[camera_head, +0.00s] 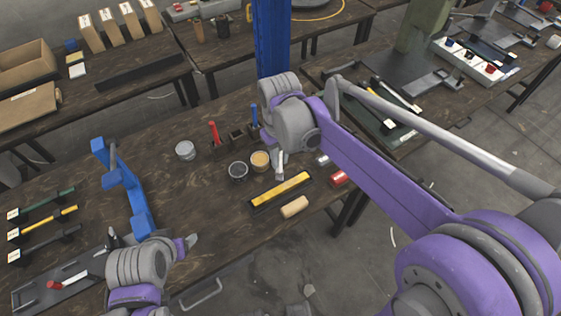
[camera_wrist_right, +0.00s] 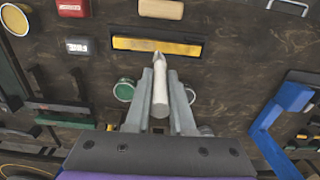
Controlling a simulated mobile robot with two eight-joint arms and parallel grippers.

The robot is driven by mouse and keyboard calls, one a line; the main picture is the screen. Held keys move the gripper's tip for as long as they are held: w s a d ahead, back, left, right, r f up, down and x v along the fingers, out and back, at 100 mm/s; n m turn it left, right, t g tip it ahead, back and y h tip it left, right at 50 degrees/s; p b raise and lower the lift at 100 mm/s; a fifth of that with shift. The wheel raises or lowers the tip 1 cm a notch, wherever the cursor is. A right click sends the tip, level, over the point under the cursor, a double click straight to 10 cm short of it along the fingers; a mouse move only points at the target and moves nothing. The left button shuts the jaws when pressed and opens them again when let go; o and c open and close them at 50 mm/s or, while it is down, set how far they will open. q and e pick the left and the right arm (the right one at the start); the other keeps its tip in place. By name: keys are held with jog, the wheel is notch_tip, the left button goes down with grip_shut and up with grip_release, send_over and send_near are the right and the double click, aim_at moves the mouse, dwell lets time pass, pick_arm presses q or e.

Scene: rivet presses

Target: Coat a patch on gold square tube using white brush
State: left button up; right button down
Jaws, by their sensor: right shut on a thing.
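The gold square tube (camera_head: 281,188) lies in a black holder on the dark bench. In the right wrist view the tube (camera_wrist_right: 140,45) spans the upper middle. My right gripper (camera_head: 279,165) is shut on the white brush (camera_wrist_right: 160,88), which sits between its two fingers in the right wrist view. The brush's bristle end points at the tube's near edge there; whether it touches I cannot tell. My left gripper (camera_head: 190,242) is at the lower left of the head view, away from the tube; its jaw opening is not clear.
A dark-filled cup (camera_head: 238,170) and a tan-filled cup (camera_head: 260,160) stand behind the tube. A beige block (camera_head: 295,207) lies in front and a red object (camera_head: 338,179) lies right. A blue stand (camera_head: 125,185) rises at left, with labelled tools (camera_head: 42,222) beyond it.

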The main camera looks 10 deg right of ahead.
notch_tip(320, 180, up, 2)
jog(key=shift+d+r+p, duration=0.1)
jog(key=shift+p, duration=0.3)
pick_arm(q)
jog(key=shift+d+r, duration=0.1)
jog(key=shift+r, duration=0.7)
